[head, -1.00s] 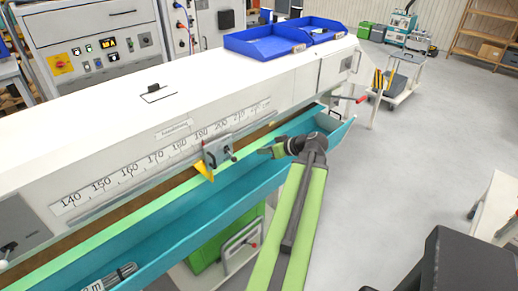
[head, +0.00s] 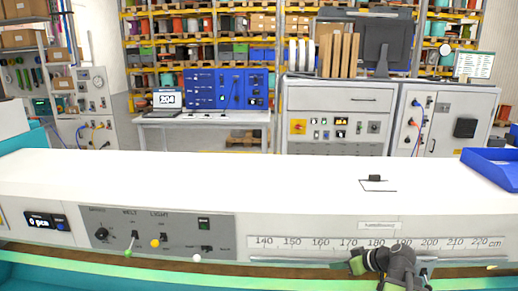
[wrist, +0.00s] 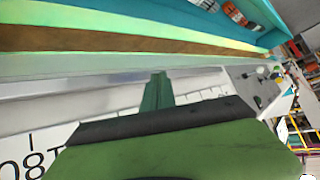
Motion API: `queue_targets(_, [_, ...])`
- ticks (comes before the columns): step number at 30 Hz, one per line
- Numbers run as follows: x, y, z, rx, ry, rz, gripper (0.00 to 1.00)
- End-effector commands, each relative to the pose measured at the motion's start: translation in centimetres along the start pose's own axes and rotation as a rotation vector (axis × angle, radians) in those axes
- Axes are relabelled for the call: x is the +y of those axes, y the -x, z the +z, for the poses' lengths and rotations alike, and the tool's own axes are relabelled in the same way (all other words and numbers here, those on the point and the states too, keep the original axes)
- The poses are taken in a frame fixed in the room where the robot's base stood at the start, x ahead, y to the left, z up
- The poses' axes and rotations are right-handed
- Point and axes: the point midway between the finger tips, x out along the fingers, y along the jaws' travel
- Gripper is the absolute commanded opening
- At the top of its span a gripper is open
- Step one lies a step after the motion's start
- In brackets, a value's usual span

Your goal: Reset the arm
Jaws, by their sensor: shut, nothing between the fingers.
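My gripper (head: 343,265) shows at the lower right of the head view, with my arm bent behind it. Its fingers point left, just below the ruler strip (head: 385,243) on the front of the white bench. In the wrist view the green fingers (wrist: 155,92) are together and hold nothing. The ruler digits (wrist: 40,160) appear upside down at the lower left there, near the gripper body. Whether the gripper touches the bench front cannot be told.
A long white bench (head: 220,180) spans the head view, with a switch panel (head: 160,238) on its front. A blue bin (head: 490,165) sits at its right end. A teal trough (head: 150,278) runs along the front. Cabinets and shelves stand behind.

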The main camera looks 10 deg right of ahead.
Motion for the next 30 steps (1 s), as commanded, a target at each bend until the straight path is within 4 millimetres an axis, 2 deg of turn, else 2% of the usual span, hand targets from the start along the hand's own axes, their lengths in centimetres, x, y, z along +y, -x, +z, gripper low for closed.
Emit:
queue_targets(1, [-3.7, -3.3, -1.0, -0.054, 0.042, -0.055, 0.0])
queue_targets(3, [-8.4, -7.0, -1.6, -0.14, 0.084, -0.115, 0.0])
queue_targets(6, [-14.6, -11.0, -1.5, -0.267, 0.122, -0.169, 0.0])
queue_targets(9, [-19.5, -13.6, -0.7, -0.388, 0.14, -0.186, 0.0])
queue_targets(12, [-23.4, -15.2, 0.5, -0.505, 0.142, -0.17, 0.0])
queue_targets(15, [-26.2, -15.9, 2.0, -0.63, 0.114, -0.101, 0.0])
queue_targets(17, [-26.4, -15.5, 3.2, -0.708, 0.057, -0.012, 0.0])
queue_targets(21, [-23.2, -13.3, 5.1, -0.8, -0.134, 0.208, 0.0])
queue_targets(24, [-22.3, -12.5, 5.7, -0.819, -0.241, 0.303, 0.0])
queue_targets(30, [-22.3, -12.4, 5.8, -0.814, -0.331, 0.342, 0.0])
